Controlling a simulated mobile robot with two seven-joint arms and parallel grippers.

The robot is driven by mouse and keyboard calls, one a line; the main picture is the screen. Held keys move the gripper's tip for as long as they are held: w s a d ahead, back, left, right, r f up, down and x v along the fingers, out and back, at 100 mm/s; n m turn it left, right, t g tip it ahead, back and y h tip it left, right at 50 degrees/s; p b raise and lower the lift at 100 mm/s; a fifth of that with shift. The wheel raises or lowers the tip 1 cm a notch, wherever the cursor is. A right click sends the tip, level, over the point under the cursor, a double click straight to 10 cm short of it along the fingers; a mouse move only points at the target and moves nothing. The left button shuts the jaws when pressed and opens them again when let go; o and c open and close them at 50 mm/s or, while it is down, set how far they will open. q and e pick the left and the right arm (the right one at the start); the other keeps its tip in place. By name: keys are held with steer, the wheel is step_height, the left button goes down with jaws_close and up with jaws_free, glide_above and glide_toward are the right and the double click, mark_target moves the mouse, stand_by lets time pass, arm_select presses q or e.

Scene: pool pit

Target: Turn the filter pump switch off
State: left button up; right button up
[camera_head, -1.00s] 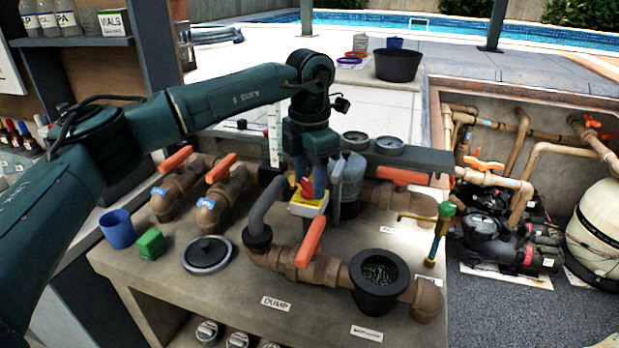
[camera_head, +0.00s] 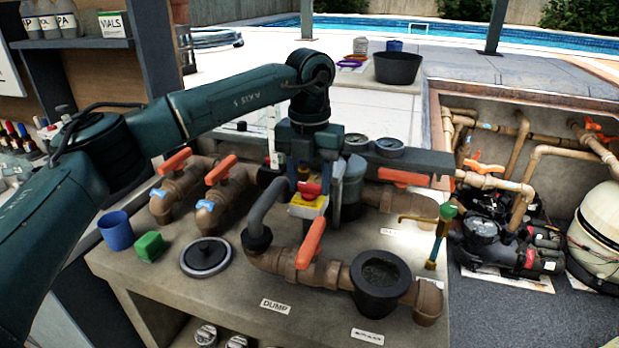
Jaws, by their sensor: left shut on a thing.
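The filter pump switch is a red knob (camera_head: 309,190) on a yellow box (camera_head: 307,209) standing among the pipes on the concrete bench. My left gripper (camera_head: 307,184) points down over the box from above. Its blue fingers stand on both sides of the red knob and are shut on it. The knob lies roughly crosswise in the picture. The fingers hide part of the knob and of the box top, and I cannot read any marks there. My right gripper is not in view.
An orange valve handle (camera_head: 311,243) and a grey elbow pipe (camera_head: 263,208) stand close to the switch. A black strainer pot (camera_head: 380,283) is at the front right. A blue cup (camera_head: 117,230) and green block (camera_head: 149,246) lie left.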

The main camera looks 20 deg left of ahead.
mark_target(309, 184)
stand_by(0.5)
arm_select(q)
steer(key=o, duration=1)
step_height(309, 184, up, 13)
steer(key=shift+r, duration=0.1)
